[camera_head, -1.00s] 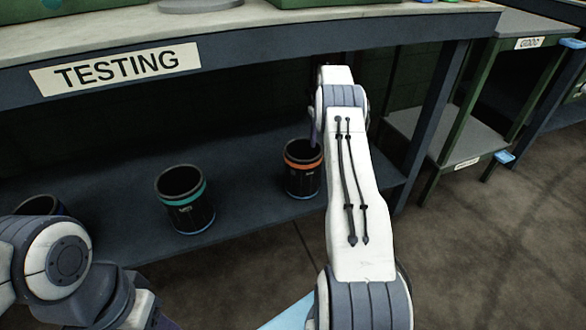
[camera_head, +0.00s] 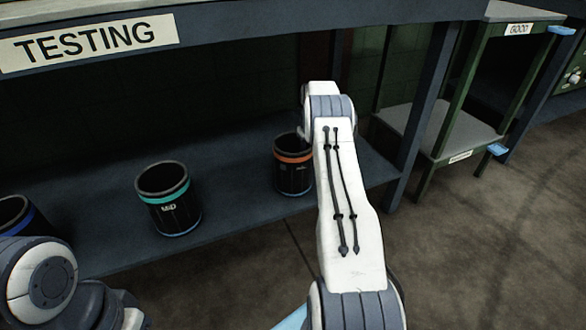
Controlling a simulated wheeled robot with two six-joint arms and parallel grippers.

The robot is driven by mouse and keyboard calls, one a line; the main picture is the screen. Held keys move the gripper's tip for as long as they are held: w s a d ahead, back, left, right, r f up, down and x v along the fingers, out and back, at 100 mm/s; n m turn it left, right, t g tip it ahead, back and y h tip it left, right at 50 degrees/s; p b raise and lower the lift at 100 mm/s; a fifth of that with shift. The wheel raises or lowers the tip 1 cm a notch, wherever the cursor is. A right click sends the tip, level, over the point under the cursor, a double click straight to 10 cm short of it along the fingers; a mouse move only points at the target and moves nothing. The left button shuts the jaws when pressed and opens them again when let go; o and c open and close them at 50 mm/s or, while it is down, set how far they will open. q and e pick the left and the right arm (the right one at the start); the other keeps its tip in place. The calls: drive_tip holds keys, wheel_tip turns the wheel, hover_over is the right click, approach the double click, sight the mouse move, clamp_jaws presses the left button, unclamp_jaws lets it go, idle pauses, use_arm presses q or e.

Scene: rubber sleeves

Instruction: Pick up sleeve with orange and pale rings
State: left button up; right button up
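A black open-topped cylinder (camera_head: 293,175) with an orange band near its rim and a blue edge at its base stands on the lower shelf under the bench. I cannot make out a pale ring or a separate sleeve inside it. My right arm passes in front of its right side. My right gripper (camera_head: 304,132) is almost wholly hidden behind that arm; only a small grey bit shows at the cylinder's rim, and its opening cannot be seen. My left arm shows at the lower left, but its gripper is out of view.
A black cylinder with a teal band, marked MID (camera_head: 168,215), stands left of the orange-banded one. A blue-banded one (camera_head: 17,222) is cut off at the left edge. The bench edge with a TESTING sign (camera_head: 95,43) overhangs them. A bench leg (camera_head: 425,115) stands to the right.

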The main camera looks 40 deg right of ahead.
clamp_jaws()
idle(1.2)
drive_tip(key=shift+r, duration=0.1)
